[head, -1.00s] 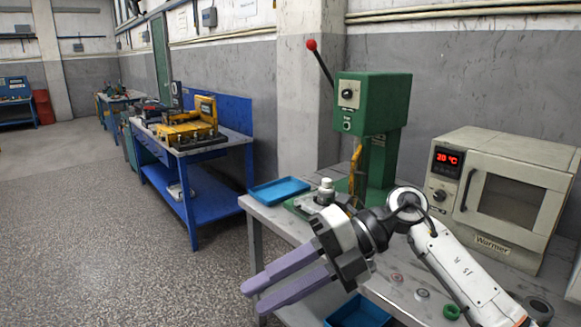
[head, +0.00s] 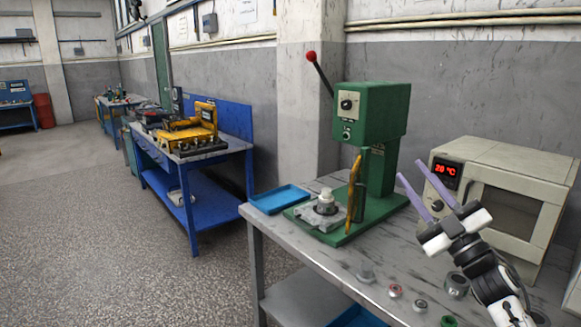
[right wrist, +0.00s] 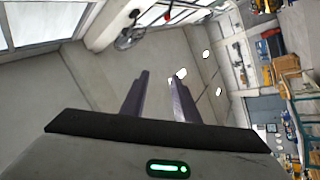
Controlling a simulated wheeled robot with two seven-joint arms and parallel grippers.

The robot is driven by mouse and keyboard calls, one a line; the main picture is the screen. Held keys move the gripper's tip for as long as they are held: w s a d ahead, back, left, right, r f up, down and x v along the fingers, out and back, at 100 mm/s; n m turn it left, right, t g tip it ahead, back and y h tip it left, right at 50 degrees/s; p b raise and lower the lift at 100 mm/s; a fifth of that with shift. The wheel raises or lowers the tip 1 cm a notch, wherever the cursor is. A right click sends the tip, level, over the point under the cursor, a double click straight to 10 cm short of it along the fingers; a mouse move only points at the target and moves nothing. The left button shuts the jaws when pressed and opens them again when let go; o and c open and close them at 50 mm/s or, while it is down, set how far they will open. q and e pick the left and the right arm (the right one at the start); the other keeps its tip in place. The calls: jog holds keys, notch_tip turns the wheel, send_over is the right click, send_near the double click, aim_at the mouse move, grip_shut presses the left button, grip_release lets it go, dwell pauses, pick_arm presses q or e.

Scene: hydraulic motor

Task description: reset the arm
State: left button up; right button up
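My right gripper (head: 430,190) is raised above the right part of the grey workbench (head: 375,257), in front of the warmer. Its two purple fingers point up and to the left. They are apart with nothing between them. In the right wrist view the fingers (right wrist: 160,98) are also apart and empty, with walls and ceiling behind them. My left gripper is not in the head view.
A green press (head: 370,115) with a red-knobbed lever stands on the bench, a part on its base. The cream warmer (head: 510,190) reads 20 °C. A blue tray (head: 280,199) lies at the bench's left. Several small rings and parts lie along the front, near a dark cylinder (head: 456,284).

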jog(key=w+d+f+m+g+h, duration=0.4)
jog(key=w+d+f+m+h, duration=0.1)
jog(key=d+f+m+h, duration=0.7)
jog(key=s+a+f+g+y, duration=0.15)
jog(key=s+a+f, duration=0.3)
jog(key=f, duration=0.55)
jog(key=s+a+f+g, duration=0.2)
jog(key=s+a+f, duration=0.3)
jog(key=f, duration=0.6)
jog(key=s+a+f+g, duration=0.2)
jog(key=s+a+f, duration=0.2)
jog(key=s, duration=0.7)
jog(key=s+a+f+g+y, duration=0.1)
jog(key=s+a+f, duration=0.2)
jog(key=s+f, duration=0.4)
jog(key=s+a+f+m+g+y, duration=0.1)
jog(key=s+a+f, duration=0.3)
jog(key=s, duration=1.3)
notch_tip(320, 180, down, 2)
jog(key=shift+a+g, duration=0.35)
jog(key=shift+g, duration=0.5)
